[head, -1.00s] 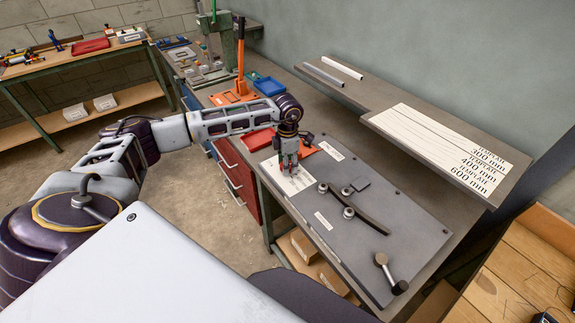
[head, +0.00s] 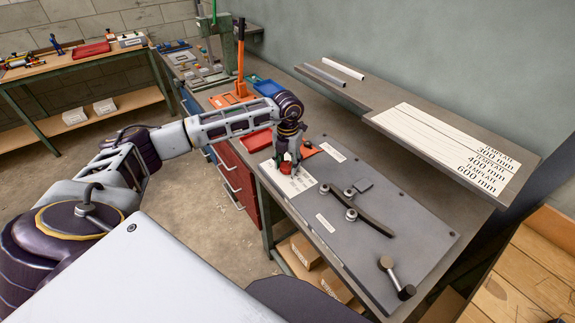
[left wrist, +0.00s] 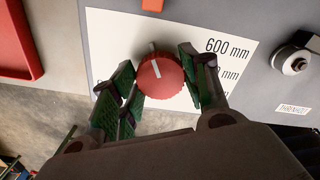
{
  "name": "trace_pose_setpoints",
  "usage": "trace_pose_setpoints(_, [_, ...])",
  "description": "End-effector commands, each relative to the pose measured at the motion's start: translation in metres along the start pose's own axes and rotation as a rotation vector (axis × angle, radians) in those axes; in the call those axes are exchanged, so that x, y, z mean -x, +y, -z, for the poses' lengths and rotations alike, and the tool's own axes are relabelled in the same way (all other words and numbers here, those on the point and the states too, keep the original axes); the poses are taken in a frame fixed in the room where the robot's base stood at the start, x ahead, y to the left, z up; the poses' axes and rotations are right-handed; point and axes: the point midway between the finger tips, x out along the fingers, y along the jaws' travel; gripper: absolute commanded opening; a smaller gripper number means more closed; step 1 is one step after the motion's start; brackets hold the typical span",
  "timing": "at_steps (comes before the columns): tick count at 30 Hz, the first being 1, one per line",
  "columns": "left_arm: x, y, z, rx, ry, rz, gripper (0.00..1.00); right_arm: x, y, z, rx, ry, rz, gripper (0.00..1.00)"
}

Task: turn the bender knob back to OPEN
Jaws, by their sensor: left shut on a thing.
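The red round bender knob (left wrist: 161,80) with a white pointer mark sits on a white label plate (left wrist: 232,28) in the left wrist view. The mark points nearly straight up in that view, tilted slightly left. The label reads "600 mm" near the mark; its other lettering is partly covered by my fingers. In the head view the knob (head: 285,169) shows below my left gripper (head: 287,160) at the near-left part of the grey bender plate (head: 400,213). My left gripper (left wrist: 159,72) has its green-padded fingers on both sides of the knob, shut on it. My right gripper is not in view.
A dark bar (head: 361,214) lies by round posts on the plate, with a black-handled lever (head: 397,278) at its front. A red tray (head: 257,140) and an orange-handled tool (head: 240,60) stand beyond the gripper. A shelf (head: 420,118) runs along the wall.

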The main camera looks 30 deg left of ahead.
Motion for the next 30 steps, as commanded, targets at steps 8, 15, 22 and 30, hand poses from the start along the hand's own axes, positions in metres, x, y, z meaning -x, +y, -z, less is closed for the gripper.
trace_pose_setpoints(8, [0.0, 0.001, -0.001, 0.222, -0.004, 0.001, 0.22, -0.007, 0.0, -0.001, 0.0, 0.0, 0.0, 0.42])
trace_pose_setpoints(15, [0.001, 0.001, -0.001, 0.415, -0.004, 0.0, 0.22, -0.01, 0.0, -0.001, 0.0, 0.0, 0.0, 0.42])
trace_pose_setpoints(22, [0.001, 0.002, -0.001, 0.6, -0.005, 0.002, 0.22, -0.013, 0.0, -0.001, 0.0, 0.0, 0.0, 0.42])
trace_pose_setpoints(30, [0.001, 0.002, -0.001, 0.817, -0.004, 0.002, 0.22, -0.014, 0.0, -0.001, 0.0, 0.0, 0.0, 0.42])
